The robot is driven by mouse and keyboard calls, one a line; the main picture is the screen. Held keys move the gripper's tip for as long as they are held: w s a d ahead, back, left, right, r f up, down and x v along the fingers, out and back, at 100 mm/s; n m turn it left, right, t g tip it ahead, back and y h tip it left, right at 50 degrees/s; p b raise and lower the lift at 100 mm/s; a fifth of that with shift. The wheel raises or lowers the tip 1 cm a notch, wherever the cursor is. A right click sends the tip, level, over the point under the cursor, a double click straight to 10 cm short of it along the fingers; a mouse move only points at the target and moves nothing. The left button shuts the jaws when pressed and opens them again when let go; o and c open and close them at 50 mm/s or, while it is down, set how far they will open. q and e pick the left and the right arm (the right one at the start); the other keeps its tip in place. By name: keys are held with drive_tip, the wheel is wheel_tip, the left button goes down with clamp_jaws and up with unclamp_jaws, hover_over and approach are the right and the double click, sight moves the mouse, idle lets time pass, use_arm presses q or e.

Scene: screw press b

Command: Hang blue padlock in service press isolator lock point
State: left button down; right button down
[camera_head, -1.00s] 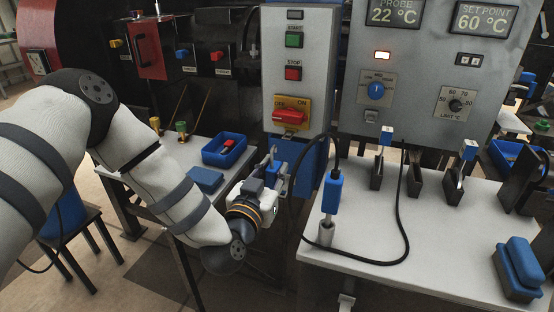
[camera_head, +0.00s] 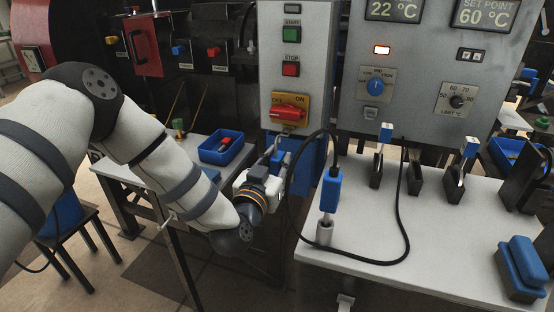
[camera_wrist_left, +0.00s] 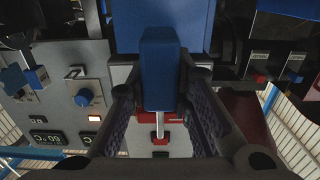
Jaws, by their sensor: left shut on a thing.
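The blue padlock (camera_wrist_left: 160,75) shows large in the left wrist view, between the fingers of my left gripper (camera_wrist_left: 160,105). The gripper is shut on its body, and its pale shackle (camera_wrist_left: 160,125) points toward the panel. In the head view my left gripper (camera_head: 275,158) is just below the grey control box, and the padlock is mostly hidden there. The isolator (camera_head: 289,109) is a red rotary handle on a yellow plate marked OFF and ON, above the gripper. In the wrist view the shackle overlaps a red part beyond it; I cannot tell whether they touch. My right gripper is out of view.
The grey control box (camera_head: 293,60) carries green and red buttons. A black cable loops over the white table (camera_head: 350,270) to a blue-handled tool (camera_head: 330,190) close right of my gripper. A blue tray (camera_head: 222,148) stands on the left bench.

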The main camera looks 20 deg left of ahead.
sight(282, 152)
use_arm(q)
drive_tip(key=shift+r, duration=0.1)
drive_tip(key=shift+r, duration=0.15)
drive_tip(key=shift+w+f, duration=0.2)
drive_tip(key=shift+w, duration=1.35)
drive_tip(key=shift+r, duration=0.1)
drive_tip(key=shift+d, duration=0.1)
drive_tip(key=shift+w, duration=0.15)
idle(0.5)
